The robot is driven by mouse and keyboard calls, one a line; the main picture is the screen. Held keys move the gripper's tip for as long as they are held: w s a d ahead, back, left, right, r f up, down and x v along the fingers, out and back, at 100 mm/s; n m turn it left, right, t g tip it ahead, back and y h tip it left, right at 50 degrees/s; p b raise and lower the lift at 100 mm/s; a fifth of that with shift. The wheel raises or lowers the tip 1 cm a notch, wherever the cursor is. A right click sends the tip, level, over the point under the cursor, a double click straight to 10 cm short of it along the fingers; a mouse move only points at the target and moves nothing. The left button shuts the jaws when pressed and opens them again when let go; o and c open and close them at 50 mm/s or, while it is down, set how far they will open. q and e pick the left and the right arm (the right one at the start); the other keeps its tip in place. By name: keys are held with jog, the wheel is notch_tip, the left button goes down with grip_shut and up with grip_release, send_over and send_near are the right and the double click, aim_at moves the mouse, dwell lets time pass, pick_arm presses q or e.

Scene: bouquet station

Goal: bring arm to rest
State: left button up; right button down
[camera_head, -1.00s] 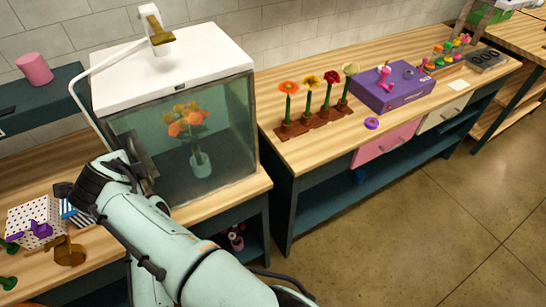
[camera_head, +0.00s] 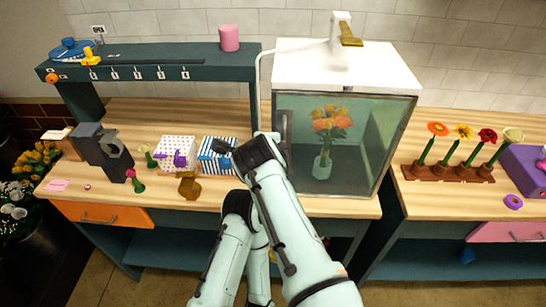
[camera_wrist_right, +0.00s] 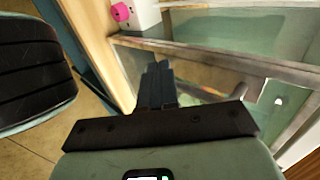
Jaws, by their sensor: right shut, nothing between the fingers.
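My right gripper (camera_wrist_right: 157,85) shows in the wrist view with its two dark fingers together and nothing between them. A glass case frame lies beyond and to the right of the fingers. In the head view my right arm rises from the bottom to the front left of the glass display case (camera_head: 395,150), and its dark wrist overlaps the case's lower left corner. A vase with orange flowers (camera_head: 323,165) stands behind the glass. A blue-striped box (camera_head: 214,160) is just left of the wrist. Links of my other arm show beside it, but the left gripper cannot be made out.
A polka-dot box (camera_head: 176,150), a brown tape roll (camera_head: 189,186) and a dark grey device (camera_head: 100,150) stand on the left counter. A teal shelf (camera_head: 150,66) rises behind. A flower rack (camera_head: 448,173) stands on the right counter. Wood left of the shelf posts is partly clear.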

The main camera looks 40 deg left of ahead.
pick_arm(q)
jog(key=shift+s+f+b, duration=0.3)
jog(key=shift+f+b, duration=0.1)
jog(key=shift+f, duration=0.15)
jog(key=shift+s+f+b, duration=0.25)
jog(key=shift+f+b, duration=0.1)
jog(key=shift+f, duration=0.2)
pick_arm(e)
jog(key=v, duration=1)
jog(key=shift+w+d+f, duration=0.1)
jog(key=shift+w+f, duration=0.05)
